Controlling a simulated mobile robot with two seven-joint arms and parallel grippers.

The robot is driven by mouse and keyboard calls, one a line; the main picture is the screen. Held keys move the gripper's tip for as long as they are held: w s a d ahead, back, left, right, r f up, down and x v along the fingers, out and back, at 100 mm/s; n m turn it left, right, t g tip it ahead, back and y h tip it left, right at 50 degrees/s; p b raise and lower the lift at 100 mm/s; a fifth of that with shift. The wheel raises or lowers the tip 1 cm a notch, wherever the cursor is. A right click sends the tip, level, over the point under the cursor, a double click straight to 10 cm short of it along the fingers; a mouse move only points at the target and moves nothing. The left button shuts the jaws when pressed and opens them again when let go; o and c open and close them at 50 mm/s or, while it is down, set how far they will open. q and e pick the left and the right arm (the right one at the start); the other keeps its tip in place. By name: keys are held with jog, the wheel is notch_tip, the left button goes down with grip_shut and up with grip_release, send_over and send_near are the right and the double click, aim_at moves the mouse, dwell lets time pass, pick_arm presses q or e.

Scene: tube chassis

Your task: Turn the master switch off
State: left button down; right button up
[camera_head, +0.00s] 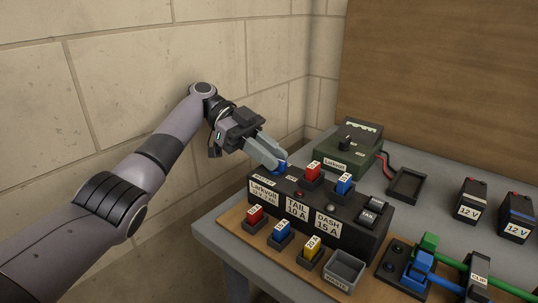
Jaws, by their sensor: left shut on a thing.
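The box bears TAIL 10 A and DASH 15 A labels. My right gripper is not in view.
A green unit (346,155) with a black knob, an empty black tray (406,184) and batteries (470,200) are behind.

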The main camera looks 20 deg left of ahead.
pick_arm(q)
jog(key=shift+f+m+g, duration=0.15)
jog(key=shift+m+g, duration=0.25)
dwell(0.4)
jog(key=c, duration=1.1)
grip_release()
jog(key=shift+r+p, duration=4.95)
jog(key=shift+r, duration=5.1)
